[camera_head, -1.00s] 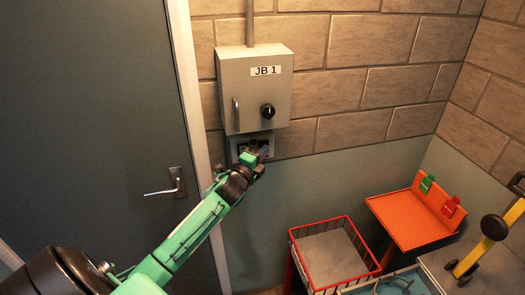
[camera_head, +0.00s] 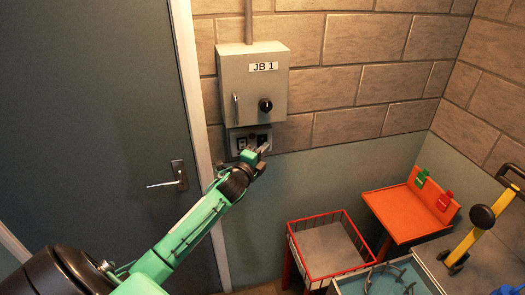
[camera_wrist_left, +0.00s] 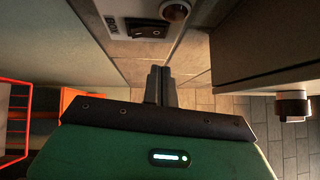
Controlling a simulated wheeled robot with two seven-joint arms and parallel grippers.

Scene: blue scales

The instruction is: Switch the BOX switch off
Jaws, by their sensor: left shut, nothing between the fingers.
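The switch panel (camera_head: 233,143) is a small light plate on the wall under the grey JB 1 box, partly hidden by my left gripper (camera_head: 262,151). A round reddish button (camera_wrist_left: 175,9) is next to the rocker, cut by the top edge. My left gripper (camera_wrist_left: 160,70) is shut and empty. Its fingertips look close to the panel but apart from the rocker; contact cannot be told. My right gripper is not in view.
The grey JB 1 box (camera_head: 238,78) with a black knob (camera_head: 265,105) juts out above the panel. A door with a handle (camera_head: 178,178) is at left. A red wire basket (camera_head: 290,238), an orange table (camera_head: 393,212) and a yellow-black object (camera_head: 466,238) stand at right.

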